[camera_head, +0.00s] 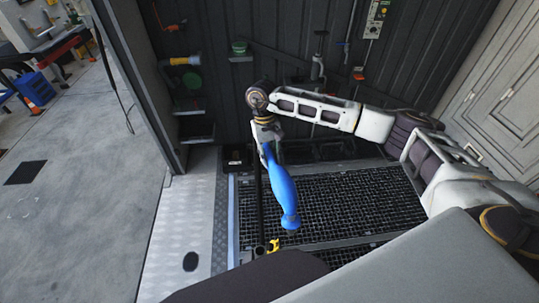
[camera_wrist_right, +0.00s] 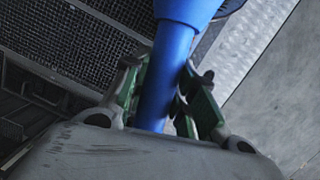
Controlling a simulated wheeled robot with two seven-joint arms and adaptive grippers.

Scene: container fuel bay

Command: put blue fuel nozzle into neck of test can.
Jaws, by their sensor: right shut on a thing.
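The blue fuel nozzle (camera_head: 283,190) hangs below my right gripper (camera_head: 268,148) in the head view, tilted, its wide end pointing down over the grated floor. In the right wrist view, the green-padded fingers of my right gripper (camera_wrist_right: 166,80) are shut on the slim blue part of the nozzle (camera_wrist_right: 176,45). The nozzle's wide end runs out of the top of that view. I cannot make out a test can or its neck in either view. My left gripper is not in view.
A dark grated floor (camera_head: 345,205) lies below, with a thin black upright pole or hose (camera_head: 259,205) close beside the nozzle and a small yellow part (camera_head: 273,246) near its foot. A ribbed dark wall (camera_head: 270,25) with fittings stands behind. Open concrete floor (camera_head: 85,200) lies left.

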